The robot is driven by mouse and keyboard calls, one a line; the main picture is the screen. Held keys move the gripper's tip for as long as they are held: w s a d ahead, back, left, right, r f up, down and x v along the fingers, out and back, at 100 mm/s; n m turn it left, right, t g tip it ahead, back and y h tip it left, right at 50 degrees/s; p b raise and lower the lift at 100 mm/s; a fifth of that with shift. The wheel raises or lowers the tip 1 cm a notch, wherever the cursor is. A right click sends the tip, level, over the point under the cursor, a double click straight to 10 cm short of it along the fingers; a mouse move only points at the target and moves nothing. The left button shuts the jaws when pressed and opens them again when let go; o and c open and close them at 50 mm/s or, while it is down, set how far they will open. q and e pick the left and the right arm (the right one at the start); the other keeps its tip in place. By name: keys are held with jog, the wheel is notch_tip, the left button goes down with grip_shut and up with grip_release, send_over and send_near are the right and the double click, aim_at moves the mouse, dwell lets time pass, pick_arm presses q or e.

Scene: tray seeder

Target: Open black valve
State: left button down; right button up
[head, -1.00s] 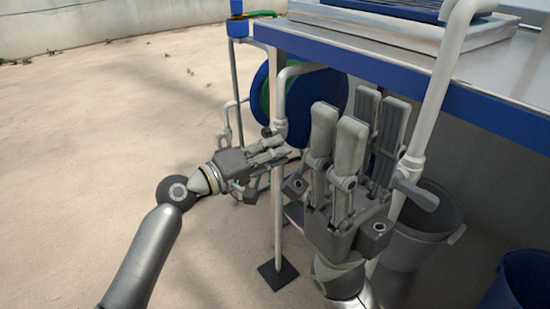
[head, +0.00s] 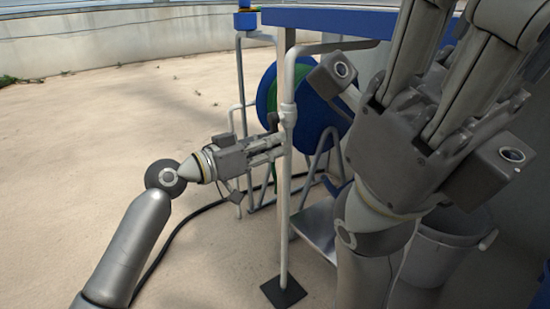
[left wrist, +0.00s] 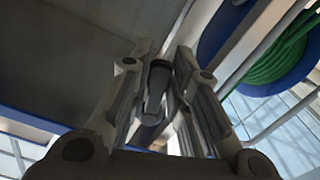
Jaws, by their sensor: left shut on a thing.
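The black valve (left wrist: 157,88) shows in the left wrist view as a dark, lever-like piece between my left fingers, which are shut on it. In the head view my left gripper (head: 279,146) reaches in from the left to the upright white pipe (head: 285,210), at the height of its white fitting. The valve itself is mostly hidden there by the fingers. My right gripper (head: 455,55) is large in the right foreground, fingers pointing up and spread apart, with nothing seen between them. Its fingertips run out at the top edge.
A blue hose reel (head: 335,113) with green hose stands behind the pipe. A blue-edged table (head: 320,20) is above. A grey bucket (head: 440,250) stands at the lower right. A black hose (head: 165,245) lies on the sandy floor, which is open to the left.

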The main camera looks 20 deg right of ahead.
pick_arm(q)
jog(key=shift+w+a+f+m+b, duration=0.15)
jog(key=shift+w+m+b, duration=0.2)
jog(key=shift+m+b, duration=0.35)
jog(key=shift+w+a+f+m+b, duration=0.15)
jog(key=shift+w+m+b, duration=0.25)
jog(key=shift+m, duration=0.5)
jog(key=shift+r, duration=0.15)
jog(key=c, duration=1.3)
grip_release()
jog(key=shift+c, duration=0.2)
jog(key=shift+a, duration=0.1)
jog(key=v, duration=1.2)
